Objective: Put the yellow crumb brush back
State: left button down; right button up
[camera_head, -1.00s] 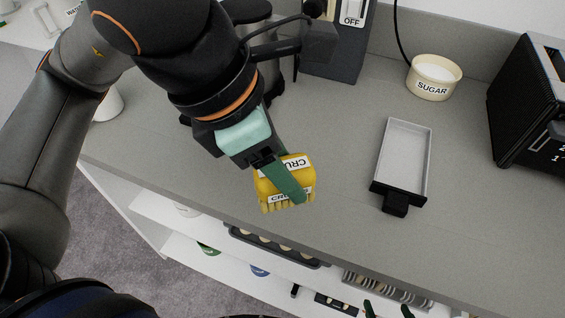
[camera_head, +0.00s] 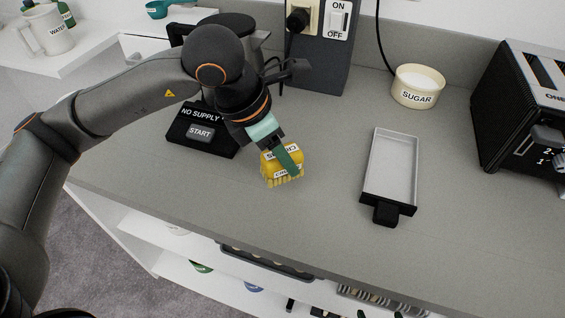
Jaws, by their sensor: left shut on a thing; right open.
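The yellow crumb brush (camera_head: 270,168) has white labels and pale bristles that point down. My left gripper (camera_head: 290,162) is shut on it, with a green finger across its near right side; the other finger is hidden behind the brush. The brush is over the grey counter (camera_head: 250,215), in its middle part; I cannot tell whether the bristles touch it. My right gripper is not in view.
A shallow grey-white tray with a black front (camera_head: 390,165) lies to the right of the brush. Behind are a sugar bowl (camera_head: 417,88), a black toaster (camera_head: 520,100), a dark switch machine (camera_head: 318,60) and a START panel (camera_head: 203,132). Shelves (camera_head: 150,235) lie below the counter edge.

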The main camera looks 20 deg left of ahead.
pick_arm(q)
jog(key=shift+w+f, duration=0.15)
jog(key=shift+f, duration=0.1)
jog(key=f, duration=0.3)
jog(key=shift+w+a+f, duration=0.1)
jog(key=shift+w+f, duration=0.1)
jog(key=shift+w, duration=0.05)
jog(key=shift+f, duration=0.1)
jog(key=shift+f, duration=0.1)
jog(key=shift+f+b, duration=0.2)
jog(key=shift+b, duration=0.2)
jog(key=shift+c, duration=1.3)
grip_release()
jog(key=shift+r, duration=0.15)
jog(key=shift+r+p, duration=0.4)
jog(key=shift+p, duration=0.05)
jog(key=v, duration=1.1)
jog(key=shift+r, duration=0.25)
